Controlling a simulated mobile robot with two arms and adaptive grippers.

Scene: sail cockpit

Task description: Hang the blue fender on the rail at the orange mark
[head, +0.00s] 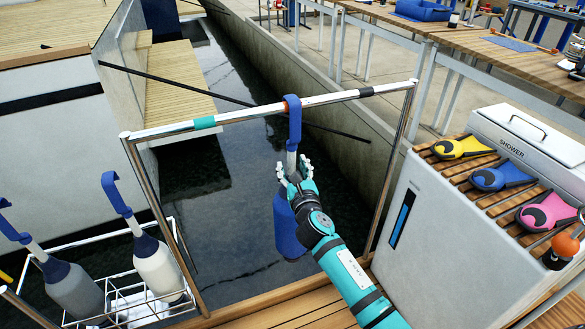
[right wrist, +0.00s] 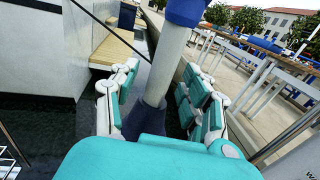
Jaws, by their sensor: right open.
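The blue fender (head: 288,230) hangs upright beneath the metal rail (head: 250,115). Its blue strap hook (head: 293,118) is over the rail, between a teal mark (head: 204,122) and a black mark (head: 366,91). My right gripper (head: 291,172) is at the fender's grey neck. In the right wrist view the open fingers (right wrist: 158,95) stand on both sides of the neck (right wrist: 168,60), with gaps between. My left gripper is not in view.
A white wire rack (head: 135,298) at lower left holds a grey fender (head: 75,290) and a white fender (head: 158,265). A white shower locker (head: 440,245) with coloured handled items stands right. Dark water (head: 235,170) lies below the rail; a black line crosses behind it.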

